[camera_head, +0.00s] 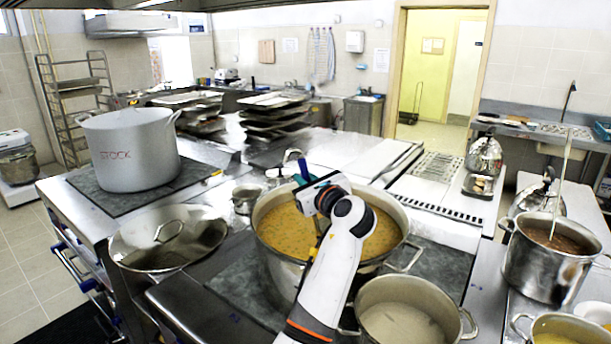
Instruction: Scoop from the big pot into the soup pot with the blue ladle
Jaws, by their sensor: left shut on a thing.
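A large steel pot (277,262) of yellow-orange soup with bits in it stands on the dark cooktop in the middle. My left gripper (308,192) is over this pot, shut on the blue ladle (303,170). A short blue part of the handle and its hooked end show above the gripper. The ladle's bowl is hidden behind my arm or in the soup; I cannot tell which. A smaller steel pot (372,326) with pale, creamy contents stands in front and to the right, close to the big pot. My right gripper is not in view.
A tall pot marked STOCK (133,157) stands at the back left. A steel pot with brown contents (541,266) stands at the right. The white counter (345,150) behind is clear.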

